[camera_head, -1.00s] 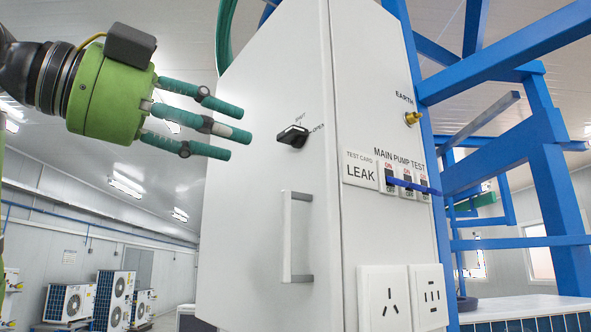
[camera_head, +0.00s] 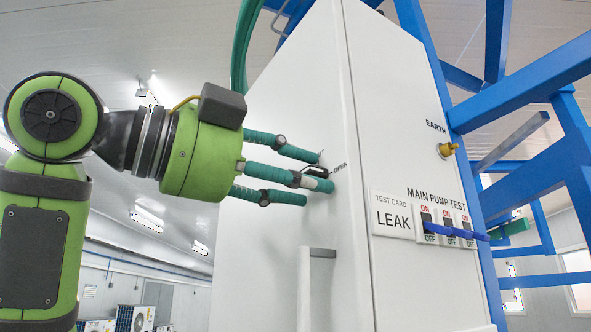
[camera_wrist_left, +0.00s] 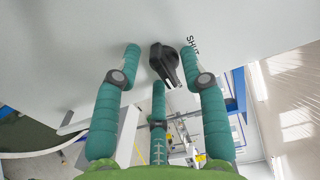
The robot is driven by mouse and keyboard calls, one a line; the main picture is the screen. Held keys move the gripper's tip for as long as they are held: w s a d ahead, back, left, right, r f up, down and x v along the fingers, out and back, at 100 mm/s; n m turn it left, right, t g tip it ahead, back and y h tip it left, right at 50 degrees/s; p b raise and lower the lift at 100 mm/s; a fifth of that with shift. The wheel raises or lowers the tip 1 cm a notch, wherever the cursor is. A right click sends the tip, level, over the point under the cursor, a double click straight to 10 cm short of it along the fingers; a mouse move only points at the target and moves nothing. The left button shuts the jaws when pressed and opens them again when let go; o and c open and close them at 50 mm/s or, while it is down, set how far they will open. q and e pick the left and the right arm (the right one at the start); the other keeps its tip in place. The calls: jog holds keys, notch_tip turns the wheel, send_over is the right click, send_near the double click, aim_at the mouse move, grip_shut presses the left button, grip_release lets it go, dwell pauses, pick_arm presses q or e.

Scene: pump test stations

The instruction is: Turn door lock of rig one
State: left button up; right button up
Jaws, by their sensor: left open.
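The door lock is a black rotary knob (camera_head: 318,169) on the white cabinet door (camera_head: 280,110), with OPEN printed beside it. Part of it is hidden by my fingers in the head view. My left gripper (camera_head: 319,178) reaches in from the left, its three teal fingers spread around the knob, close to the door. In the left wrist view the knob (camera_wrist_left: 164,62) sits between the open fingers (camera_wrist_left: 160,68), with SHUT printed near its right side. No finger clearly grips it; contact cannot be told. My right gripper is not in view.
A pale door handle (camera_head: 303,290) stands out below the lock. The cabinet's side face carries a LEAK test card (camera_head: 393,217), switches with a blue bar (camera_head: 455,231) and a brass EARTH terminal (camera_head: 447,150). Blue framework (camera_head: 520,85) stands at the right; a green hose (camera_head: 245,45) hangs above.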

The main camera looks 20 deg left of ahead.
pick_arm(q)
jog(key=shift+s, duration=0.2)
jog(key=shift+d, duration=0.1)
jog(key=c, duration=0.7)
grip_shut()
jog(key=n, duration=0.4)
jog(key=n+b, duration=0.1)
jog(key=n, duration=0.3)
jog(key=n+b, duration=0.1)
jog(key=n, duration=0.3)
jog(key=shift+d+r, duration=0.1)
jog(key=shift+r, duration=0.15)
jog(key=n+b, duration=0.1)
jog(key=n, duration=0.4)
jog(key=shift+r+n, duration=0.1)
jog(key=shift+n, duration=0.3)
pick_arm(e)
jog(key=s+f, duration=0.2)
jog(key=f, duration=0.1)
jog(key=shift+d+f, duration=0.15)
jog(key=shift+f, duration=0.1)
pick_arm(q)
jog(key=shift+w, duration=0.1)
